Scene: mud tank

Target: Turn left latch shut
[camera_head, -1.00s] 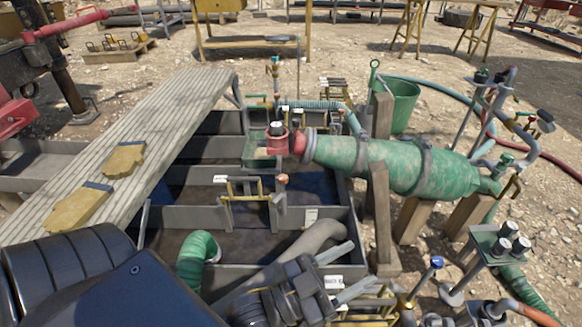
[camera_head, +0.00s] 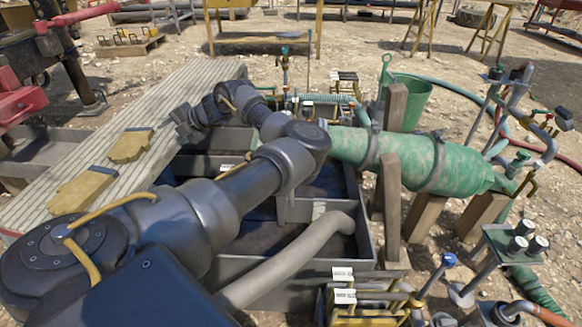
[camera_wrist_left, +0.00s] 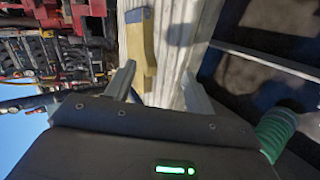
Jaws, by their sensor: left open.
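The grey mud tank (camera_head: 365,235) lies below my left arm, with dark compartments and grey dividers. I cannot make out the left latch; my arm covers the middle of the tank. My left gripper (camera_head: 184,124) is over the right edge of the ribbed plank (camera_head: 185,92), turned back toward the left. In the left wrist view its two fingers (camera_wrist_left: 158,88) are apart with nothing held between them. My right gripper is not in view.
A green mottled cylinder (camera_head: 410,160) rests on wooden posts (camera_head: 391,215) right of the tank. Two yellow pieces (camera_head: 130,145) lie on the plank. A grey pipe (camera_head: 290,260) crosses the tank front. Valves and pipes (camera_head: 510,240) crowd the right. A green bucket (camera_head: 408,103) stands behind.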

